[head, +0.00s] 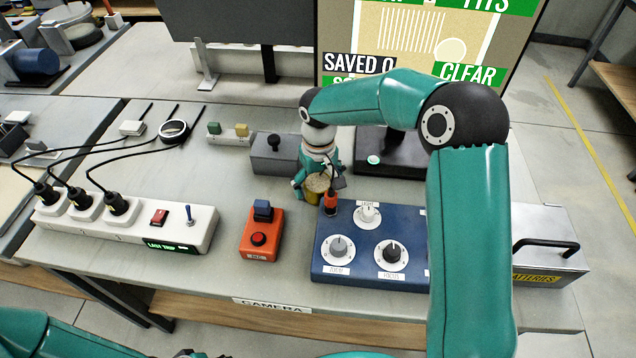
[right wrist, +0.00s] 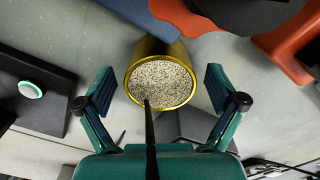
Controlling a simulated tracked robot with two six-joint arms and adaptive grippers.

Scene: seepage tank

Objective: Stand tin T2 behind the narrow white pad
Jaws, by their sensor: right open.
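A tin with a gold rim, filled with pale grains (right wrist: 158,80), stands upright between the fingers of my right gripper (right wrist: 160,103) in the right wrist view. The fingers are open, one on each side, with a visible gap to the tin. In the head view the tin (head: 317,184) is partly covered by my right gripper (head: 318,178), behind the blue panel. No T2 mark can be read on it. I cannot make out the narrow white pad. Of my left arm, only teal links and dark bits show at the bottom edge of the head view; its fingers are unclear.
A grey box with a black knob (head: 275,160) is to the left, and a black base (head: 395,168) behind right. Open table lies left of the tin.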

